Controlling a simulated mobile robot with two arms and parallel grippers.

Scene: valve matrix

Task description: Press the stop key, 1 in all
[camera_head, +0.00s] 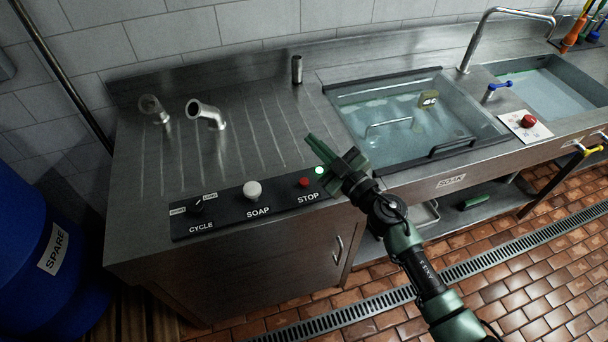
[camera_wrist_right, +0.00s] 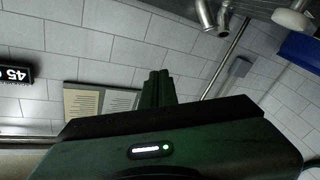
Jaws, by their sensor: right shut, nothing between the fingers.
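The red stop key (camera_head: 304,182) sits on a black control panel (camera_head: 228,214) at the front edge of the steel counter, above the label STOP. A green light (camera_head: 320,170) glows just right of it. My right gripper (camera_head: 311,142) is shut and empty. In the head view its fingertips show above and slightly right of the stop key, apart from it. In the right wrist view the shut fingers (camera_wrist_right: 157,82) point toward the tiled wall, and the stop key is not seen there. My left gripper is not in view.
The panel also bears a white SOAP knob (camera_head: 253,190) and a black CYCLE knob (camera_head: 196,206). Pipe fittings (camera_head: 206,113) and a short metal cylinder (camera_head: 297,69) stand on the drainboard. A blue SPARE barrel (camera_head: 42,262) stands at left.

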